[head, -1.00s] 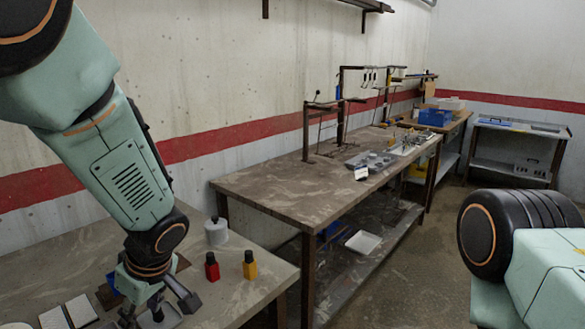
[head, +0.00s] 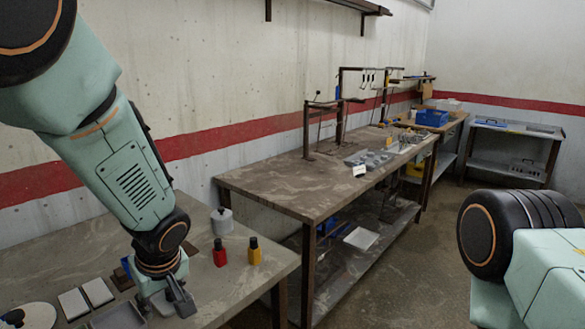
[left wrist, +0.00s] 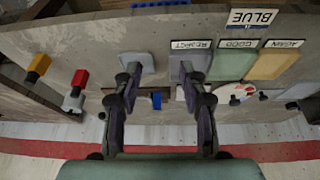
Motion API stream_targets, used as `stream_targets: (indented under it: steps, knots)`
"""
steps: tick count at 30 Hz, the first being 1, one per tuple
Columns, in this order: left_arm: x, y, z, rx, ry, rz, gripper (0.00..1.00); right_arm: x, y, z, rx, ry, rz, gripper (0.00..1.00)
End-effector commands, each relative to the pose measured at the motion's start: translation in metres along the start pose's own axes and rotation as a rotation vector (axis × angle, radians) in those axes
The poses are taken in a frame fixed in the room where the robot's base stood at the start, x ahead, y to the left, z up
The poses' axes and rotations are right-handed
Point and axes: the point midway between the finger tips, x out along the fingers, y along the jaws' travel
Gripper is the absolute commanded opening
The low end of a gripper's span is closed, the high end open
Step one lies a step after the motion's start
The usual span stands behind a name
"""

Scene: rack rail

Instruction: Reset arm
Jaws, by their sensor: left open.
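My left gripper (head: 170,304) is open over the near bench (head: 225,300), with its arm coming down from the upper left. In the left wrist view its two dark fingers (left wrist: 162,80) stand wide apart, and nothing shows gripped between them. A red bottle (head: 219,254) and a yellow bottle (head: 254,252) stand upright on the bench to the right of the gripper. They also show at the left of the wrist view, red (left wrist: 79,78) and yellow (left wrist: 38,66). My right gripper is out of view; only part of my right side shows.
A grey-white canister (head: 222,221) stands behind the bottles. Two white tiles (head: 73,303) and a grey tray (head: 118,317) lie left of the gripper. The wrist view shows green (left wrist: 232,64) and yellow (left wrist: 274,64) pads with labels. A longer bench (head: 285,190) stands beyond a gap.

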Motion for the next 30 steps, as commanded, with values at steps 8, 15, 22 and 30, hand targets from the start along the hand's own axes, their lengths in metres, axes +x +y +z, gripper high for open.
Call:
stream_targets:
  steps: [8,15,22,30]
  knots:
    - [0.028,0.013,0.036,0.343,-0.008,0.202,0.42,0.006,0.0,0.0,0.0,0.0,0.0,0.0]
    - [0.102,-0.024,0.116,0.64,-0.015,0.319,0.42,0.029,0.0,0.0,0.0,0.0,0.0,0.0]
    - [0.173,-0.113,0.214,0.801,-0.081,0.282,0.42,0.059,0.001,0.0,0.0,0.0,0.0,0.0]
    - [0.208,-0.212,0.311,0.769,-0.307,0.16,0.42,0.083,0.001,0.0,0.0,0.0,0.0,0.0]
